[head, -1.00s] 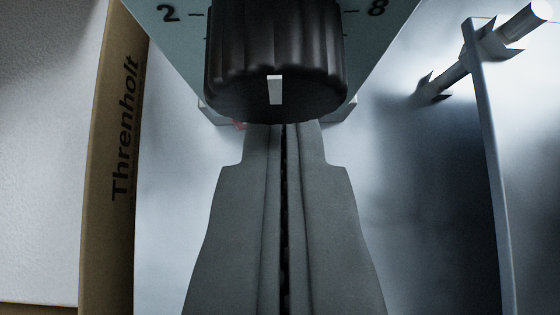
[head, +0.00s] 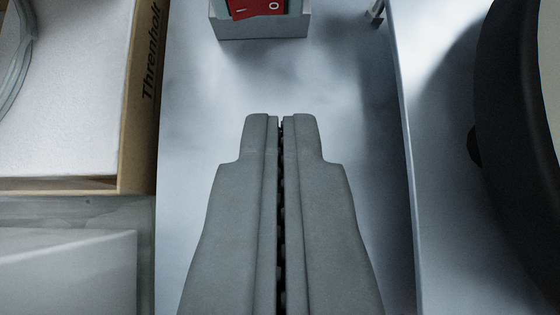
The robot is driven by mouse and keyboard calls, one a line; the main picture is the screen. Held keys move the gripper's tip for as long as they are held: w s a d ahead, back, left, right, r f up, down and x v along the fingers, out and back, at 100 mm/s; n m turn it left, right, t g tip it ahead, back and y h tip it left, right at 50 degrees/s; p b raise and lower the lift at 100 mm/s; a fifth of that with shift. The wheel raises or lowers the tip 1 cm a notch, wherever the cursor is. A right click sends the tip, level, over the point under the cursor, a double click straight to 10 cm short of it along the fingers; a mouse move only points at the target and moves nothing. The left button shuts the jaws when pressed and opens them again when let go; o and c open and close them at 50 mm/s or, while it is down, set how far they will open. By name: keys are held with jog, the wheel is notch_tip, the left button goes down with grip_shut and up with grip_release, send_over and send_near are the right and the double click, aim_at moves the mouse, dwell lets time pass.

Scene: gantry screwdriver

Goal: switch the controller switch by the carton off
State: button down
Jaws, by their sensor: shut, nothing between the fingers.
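The controller switch (head: 258,8) is a red rocker marked with a white "I" on the left and "O" on the right. It sits in a grey housing (head: 262,27) at the top edge of the head view, partly cut off. Which side is pressed in I cannot tell. The carton (head: 138,100), brown with "Threnholt" printed on its side, stands to the left. My gripper (head: 281,118) is shut and empty. Its tips are below the switch in the picture, apart from it, over the pale metal surface.
A raised metal edge (head: 404,120) runs along the right of the pale surface (head: 350,150). A large dark round object (head: 515,120) stands beyond it at the right. A pale box-like block (head: 70,270) is at the lower left. The surface around my fingertips is clear.

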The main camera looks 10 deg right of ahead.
jog(key=shift+v, duration=1.35)
jog(key=shift+d, duration=0.1)
